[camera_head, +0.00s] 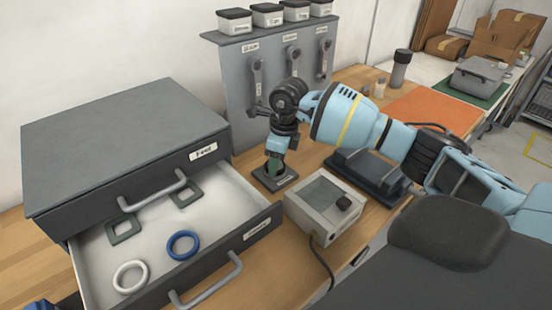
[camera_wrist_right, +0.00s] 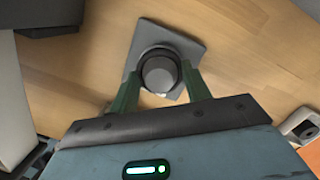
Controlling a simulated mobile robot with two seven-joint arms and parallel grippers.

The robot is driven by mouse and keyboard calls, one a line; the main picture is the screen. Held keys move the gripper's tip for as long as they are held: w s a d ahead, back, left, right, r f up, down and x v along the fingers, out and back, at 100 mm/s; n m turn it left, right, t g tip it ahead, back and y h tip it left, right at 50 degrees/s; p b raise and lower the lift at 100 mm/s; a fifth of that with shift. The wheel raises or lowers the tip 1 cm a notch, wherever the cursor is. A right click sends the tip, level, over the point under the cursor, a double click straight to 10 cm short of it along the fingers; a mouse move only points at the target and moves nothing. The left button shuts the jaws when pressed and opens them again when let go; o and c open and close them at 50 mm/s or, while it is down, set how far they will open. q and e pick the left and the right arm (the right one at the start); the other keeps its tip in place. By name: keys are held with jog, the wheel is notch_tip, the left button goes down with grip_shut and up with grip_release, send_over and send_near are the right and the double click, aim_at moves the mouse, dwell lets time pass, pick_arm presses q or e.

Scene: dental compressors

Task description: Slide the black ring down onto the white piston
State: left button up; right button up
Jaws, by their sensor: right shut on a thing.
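My right gripper (camera_head: 275,166) points down over a dark square base plate (camera_head: 274,180) on the wooden table. In the right wrist view its two green fingers (camera_wrist_right: 161,70) flank the black ring (camera_wrist_right: 158,48), and the gripper is shut on it. The piston's round top (camera_wrist_right: 159,75), pale grey in this light, sits inside the ring's outline. The ring looks to be around the piston, but how far down it sits cannot be told. In the head view the gripper hides the ring and piston. My left gripper is not in view.
An open drawer (camera_head: 100,268) at left holds a white ring (camera_head: 131,264), a blue ring (camera_head: 183,232) and square dark gaskets. A grey box with a window (camera_head: 322,206) stands close right of the plate. A grey panel with handles (camera_head: 270,72) rises behind.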

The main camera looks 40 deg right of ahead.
jog(key=shift+f, duration=0.2)
jog(key=o, duration=1)
jog(key=shift+c, duration=0.2)
jog(key=shift+o, duration=0.5)
jog(key=shift+r, duration=0.1)
jog(key=o, duration=0.4)
jog(key=shift+r, duration=0.1)
jog(key=shift+r+p, duration=1.85)
jog(key=shift+r, duration=2.6)
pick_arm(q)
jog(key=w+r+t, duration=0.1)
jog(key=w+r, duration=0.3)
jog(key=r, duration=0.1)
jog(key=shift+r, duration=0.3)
